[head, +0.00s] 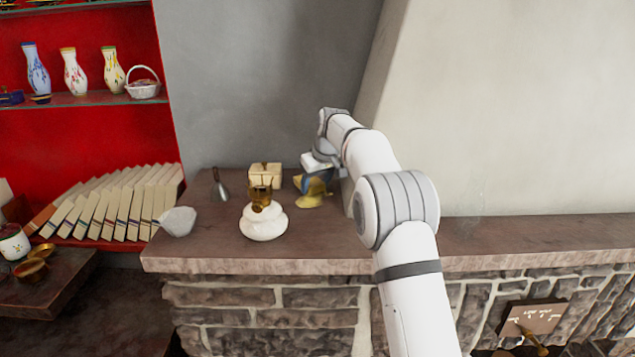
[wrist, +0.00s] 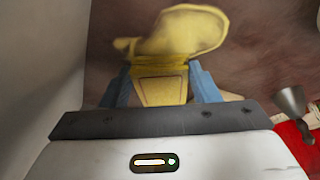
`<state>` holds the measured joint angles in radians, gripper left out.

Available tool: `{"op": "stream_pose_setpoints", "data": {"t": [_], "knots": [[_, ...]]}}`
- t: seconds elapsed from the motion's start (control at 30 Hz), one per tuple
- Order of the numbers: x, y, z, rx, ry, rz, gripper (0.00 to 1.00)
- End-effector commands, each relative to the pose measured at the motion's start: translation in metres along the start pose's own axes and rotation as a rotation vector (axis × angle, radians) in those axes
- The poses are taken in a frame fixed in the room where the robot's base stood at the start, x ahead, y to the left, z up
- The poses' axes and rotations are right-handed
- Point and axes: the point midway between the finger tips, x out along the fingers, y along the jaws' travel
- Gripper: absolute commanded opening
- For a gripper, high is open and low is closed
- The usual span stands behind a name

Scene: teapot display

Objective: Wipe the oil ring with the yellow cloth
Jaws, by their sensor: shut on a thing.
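The yellow cloth (head: 312,200) is at the ledge top, towards the back, near the pale wall. My gripper (head: 318,182) is above it with its blue fingers shut on it. In the wrist view, part of the yellow cloth (wrist: 178,38) spreads out beyond the fingers and part lies between them. My gripper (wrist: 160,72) points down at the brown surface there. Whether the cloth touches the surface is hard to tell. I cannot make out the oil ring in either view.
Left of the cloth stand a white round pot (head: 264,224) with an amber piece on top, a cream block (head: 265,174), a grey funnel-shaped thing (head: 219,187) and a white bowl (head: 178,221). The pale wall (head: 500,110) rises close on the right. Red shelves (head: 60,125) are at left.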

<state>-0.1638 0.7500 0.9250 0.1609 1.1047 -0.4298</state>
Motion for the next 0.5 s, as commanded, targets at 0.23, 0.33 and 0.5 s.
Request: {"op": "stream_pose_setpoints", "data": {"t": [0.23,0.33,0.5], "knots": [[0.0053,-0.0004,0.002,-0.001,0.0,0.0,0.3],[0.0072,-0.0005,0.0027,-0.001,0.0,0.0,0.3],[0.007,-0.0021,0.0049,-0.001,0.001,0.0,0.3]]}}
